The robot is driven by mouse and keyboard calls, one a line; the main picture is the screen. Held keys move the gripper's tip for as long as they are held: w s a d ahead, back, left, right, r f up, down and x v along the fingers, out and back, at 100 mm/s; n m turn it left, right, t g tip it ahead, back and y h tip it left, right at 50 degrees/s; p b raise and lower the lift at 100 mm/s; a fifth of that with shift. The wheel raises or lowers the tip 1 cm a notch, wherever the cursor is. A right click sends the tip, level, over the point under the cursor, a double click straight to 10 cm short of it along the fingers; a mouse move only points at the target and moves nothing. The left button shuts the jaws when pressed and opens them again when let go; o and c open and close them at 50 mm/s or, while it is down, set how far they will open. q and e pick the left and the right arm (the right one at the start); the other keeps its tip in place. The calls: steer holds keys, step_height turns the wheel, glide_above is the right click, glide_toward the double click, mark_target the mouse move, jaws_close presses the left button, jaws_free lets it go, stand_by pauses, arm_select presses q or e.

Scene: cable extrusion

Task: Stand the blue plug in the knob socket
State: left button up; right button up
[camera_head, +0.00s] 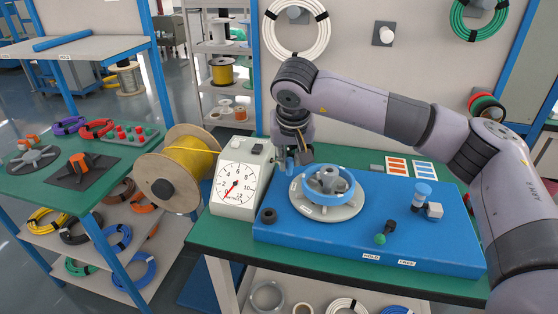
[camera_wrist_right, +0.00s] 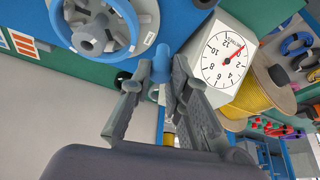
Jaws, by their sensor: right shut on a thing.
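My right gripper (camera_head: 297,160) is at the back left of the blue panel (camera_head: 330,250), beside the handwheel. It is shut on a blue plug (camera_wrist_right: 161,64), a short cylinder whose blue end shows between the two fingers in the right wrist view; the fingers hide part of it. A dark round ring (camera_head: 268,215) sits on the panel's front left and looks like a socket; I cannot tell for sure that it is the knob socket. The plug is apart from this ring. My left gripper is not in view.
The blue-rimmed handwheel (camera_head: 328,185) stands on a pale disc close to my right gripper. A white dial gauge (camera_head: 237,188) is on the left. A green-tipped lever (camera_head: 384,235) and a blue-topped knob (camera_head: 422,194) stand to the right. The panel's front left is mostly clear.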

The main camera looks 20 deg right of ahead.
steer(key=w+d+p, duration=0.1)
steer(key=d, duration=1.1)
steer(key=shift+w+d, duration=0.2)
steer(key=shift+w, duration=0.15)
steer(key=shift+f, duration=0.15)
steer(key=shift+f+b, duration=0.45)
steer(key=shift+f, duration=0.55)
steer(key=shift+f+b, duration=0.45)
steer(key=shift+f, duration=0.45)
steer(key=shift+f, duration=0.35)
